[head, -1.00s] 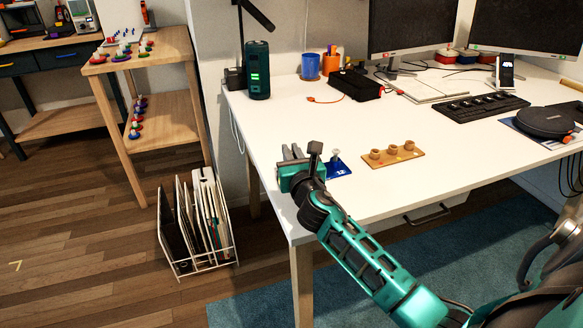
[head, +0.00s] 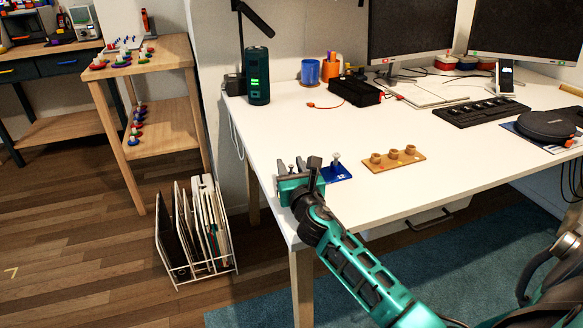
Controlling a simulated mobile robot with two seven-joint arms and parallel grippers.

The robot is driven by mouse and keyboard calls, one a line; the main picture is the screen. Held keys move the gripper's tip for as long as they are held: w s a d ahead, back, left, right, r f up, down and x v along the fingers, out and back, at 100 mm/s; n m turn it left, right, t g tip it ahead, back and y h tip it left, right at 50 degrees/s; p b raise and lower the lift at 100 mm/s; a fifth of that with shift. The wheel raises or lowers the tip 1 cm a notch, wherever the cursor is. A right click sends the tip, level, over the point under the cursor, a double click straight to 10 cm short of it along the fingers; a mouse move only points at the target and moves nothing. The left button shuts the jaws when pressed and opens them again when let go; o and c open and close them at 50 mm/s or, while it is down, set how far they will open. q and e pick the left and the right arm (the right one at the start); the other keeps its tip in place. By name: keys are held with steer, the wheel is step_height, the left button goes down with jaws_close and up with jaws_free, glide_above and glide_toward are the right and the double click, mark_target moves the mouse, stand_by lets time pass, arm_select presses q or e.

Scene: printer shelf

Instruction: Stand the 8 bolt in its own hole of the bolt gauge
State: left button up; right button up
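The blue bolt gauge (head: 340,176) lies near the desk's front left edge, with "12" readable on its right part. A grey bolt (head: 336,161) stands upright on that part. The gauge's left part is hidden by my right gripper (head: 291,166). The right gripper is at the desk's left edge, its fingers spread apart. A small bolt-like piece (head: 291,169) shows between the fingertips, apparently not clamped. I cannot tell whether it stands in a hole, and its number is not readable. My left gripper is not in view.
A wooden block (head: 405,161) with several round wooden pieces lies right of the gauge. A dark green cylinder (head: 257,76), a blue cup (head: 310,72), a black box (head: 355,90) and a keyboard (head: 481,111) stand farther back. The white desk (head: 300,128) between is clear.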

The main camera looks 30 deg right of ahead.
steer(key=shift+r, duration=0.15)
steer(key=shift+s, duration=0.15)
steer(key=p+v, duration=0.1)
steer(key=v, duration=1)
steer(key=shift+s+a, duration=0.2)
steer(key=shift+s, duration=0.15)
